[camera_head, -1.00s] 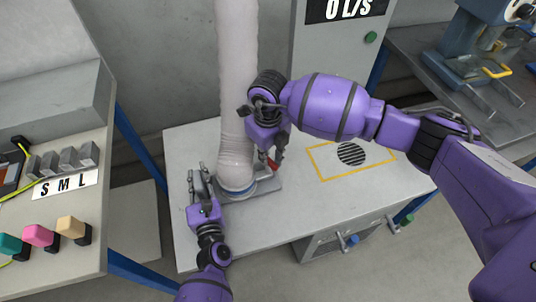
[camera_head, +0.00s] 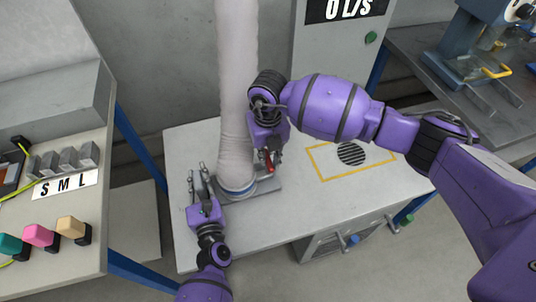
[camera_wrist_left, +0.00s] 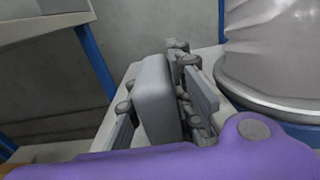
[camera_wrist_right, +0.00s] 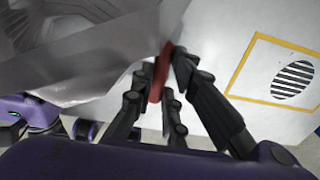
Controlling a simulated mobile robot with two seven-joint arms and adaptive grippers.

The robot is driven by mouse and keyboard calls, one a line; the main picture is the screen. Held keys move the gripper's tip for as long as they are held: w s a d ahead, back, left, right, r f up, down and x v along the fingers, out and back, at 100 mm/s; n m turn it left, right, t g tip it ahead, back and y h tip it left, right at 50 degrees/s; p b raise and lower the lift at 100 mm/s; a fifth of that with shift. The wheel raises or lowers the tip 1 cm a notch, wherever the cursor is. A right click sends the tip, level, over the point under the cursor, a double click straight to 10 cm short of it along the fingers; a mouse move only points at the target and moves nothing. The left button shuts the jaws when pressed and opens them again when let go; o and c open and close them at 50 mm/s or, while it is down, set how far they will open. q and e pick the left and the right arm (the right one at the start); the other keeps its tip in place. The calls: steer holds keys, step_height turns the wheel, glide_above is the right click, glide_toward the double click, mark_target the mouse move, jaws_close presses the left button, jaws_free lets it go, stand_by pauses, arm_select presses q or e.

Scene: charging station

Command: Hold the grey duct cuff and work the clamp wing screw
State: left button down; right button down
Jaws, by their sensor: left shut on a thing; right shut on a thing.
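The pale duct (camera_head: 237,90) comes down to a grey cuff (camera_wrist_left: 275,98) above a blue ring (camera_head: 238,192) on a grey base plate on the table. My left gripper (camera_head: 197,183) is left of the duct. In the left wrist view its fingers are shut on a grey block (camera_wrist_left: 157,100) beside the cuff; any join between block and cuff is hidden. My right gripper (camera_head: 268,156) is at the duct's right side, pointing down. It is shut on the red wing screw (camera_wrist_right: 160,73), which also shows in the head view (camera_head: 269,165).
A yellow-framed vent grille (camera_head: 351,154) lies on the table to the right. A grey cabinet with an "0 L/S" display (camera_head: 345,9) stands behind. A bench (camera_head: 50,215) with S, M, L blocks and coloured pieces is at the left. The table front is clear.

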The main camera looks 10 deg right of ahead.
mark_target(268, 158)
steer(key=c, duration=1.7)
jaws_free()
steer(key=shift+r, duration=0.1)
step_height(268, 158, up, 12)
steer(key=shift+f, duration=0.1)
